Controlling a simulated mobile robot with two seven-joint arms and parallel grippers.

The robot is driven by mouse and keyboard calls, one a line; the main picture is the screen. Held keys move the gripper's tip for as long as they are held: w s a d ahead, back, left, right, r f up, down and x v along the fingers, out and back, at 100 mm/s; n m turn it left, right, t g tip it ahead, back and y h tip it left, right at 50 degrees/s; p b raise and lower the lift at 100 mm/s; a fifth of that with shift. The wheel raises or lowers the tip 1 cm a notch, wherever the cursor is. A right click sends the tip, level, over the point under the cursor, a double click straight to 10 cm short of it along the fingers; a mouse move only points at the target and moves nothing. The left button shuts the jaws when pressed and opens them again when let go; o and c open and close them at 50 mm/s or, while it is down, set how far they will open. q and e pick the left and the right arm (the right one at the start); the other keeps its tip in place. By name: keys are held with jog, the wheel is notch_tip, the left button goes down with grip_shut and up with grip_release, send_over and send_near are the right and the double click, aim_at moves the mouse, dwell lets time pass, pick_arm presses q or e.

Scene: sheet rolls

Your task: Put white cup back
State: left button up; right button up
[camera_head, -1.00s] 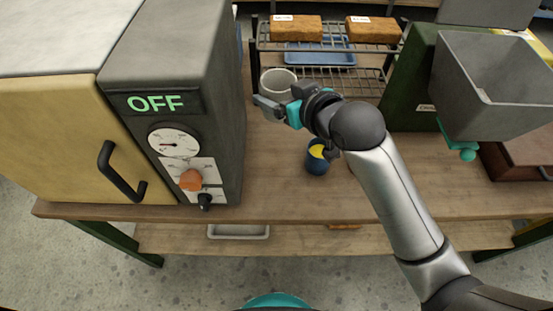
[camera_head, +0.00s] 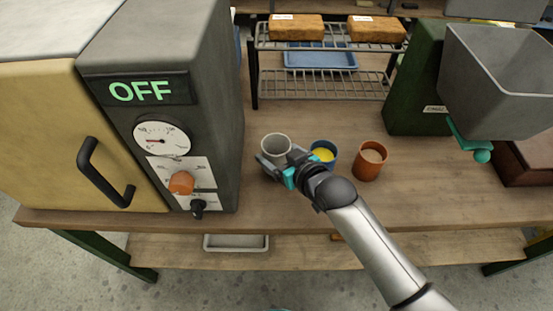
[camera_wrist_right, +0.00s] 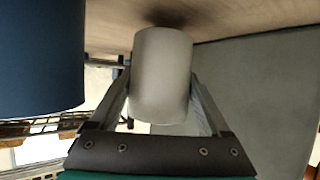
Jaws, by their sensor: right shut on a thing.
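The white cup (camera_head: 276,147) is upright near the front of the table, just right of the oven. My right gripper (camera_head: 274,168) is shut on it. In the right wrist view the white cup (camera_wrist_right: 163,75) sits between the two fingers of the gripper (camera_wrist_right: 163,105), close to the wooden table surface; I cannot tell whether it touches.
A blue cup with yellow contents (camera_head: 323,154) stands close to the right of the white cup. An orange-brown cup (camera_head: 370,160) stands further right. The grey oven (camera_head: 190,90) is on the left. A wire rack (camera_head: 325,86) stands behind, with clear table in front of it.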

jog(key=shift+f, duration=0.8)
jog(key=shift+f, duration=0.15)
jog(key=o, duration=1.2)
jog(key=shift+o, duration=0.2)
jog(key=shift+r, duration=0.2)
jog(key=p+v, duration=0.3)
jog(key=v, duration=0.9)
jog(key=shift+f, duration=0.1)
